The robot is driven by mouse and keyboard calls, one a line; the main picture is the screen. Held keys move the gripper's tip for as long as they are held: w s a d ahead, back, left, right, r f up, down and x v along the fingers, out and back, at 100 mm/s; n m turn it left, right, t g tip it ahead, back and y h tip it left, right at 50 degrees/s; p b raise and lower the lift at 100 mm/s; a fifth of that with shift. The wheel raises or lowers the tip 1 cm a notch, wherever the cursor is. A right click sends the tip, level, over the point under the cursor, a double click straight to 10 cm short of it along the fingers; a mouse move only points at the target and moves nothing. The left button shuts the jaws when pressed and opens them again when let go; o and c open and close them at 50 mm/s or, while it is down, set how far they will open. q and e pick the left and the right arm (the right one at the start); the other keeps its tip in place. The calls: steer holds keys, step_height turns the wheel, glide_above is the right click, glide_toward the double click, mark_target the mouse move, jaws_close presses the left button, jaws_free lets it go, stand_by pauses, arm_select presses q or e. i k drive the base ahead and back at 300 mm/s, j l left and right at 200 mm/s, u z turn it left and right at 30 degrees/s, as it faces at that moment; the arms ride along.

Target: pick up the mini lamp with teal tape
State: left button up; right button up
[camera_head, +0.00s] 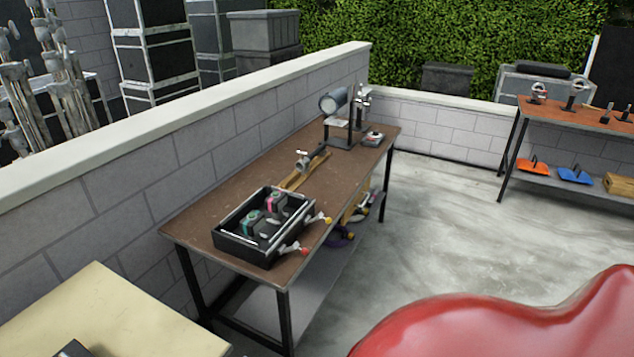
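A black open case (236,246) stands on the near end of the brown worktable. Inside it are several small dark devices. One carries a teal band (251,217) and looks like the mini lamp with teal tape; its lower part is hidden among the others. Another beside it, a little farther back, carries a pink band (271,200). Neither of my grippers is visible in the head view.
The brown worktable (205,208) runs along a low block wall (150,164). A metal stand (344,137) stands at its far end. A yellowish tabletop (120,315) is at lower left. A glossy red curved surface fills the lower right. Concrete floor (450,215) is clear between the tables.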

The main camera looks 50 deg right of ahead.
mark_target(251, 227)
steer(key=z, duration=1.2)
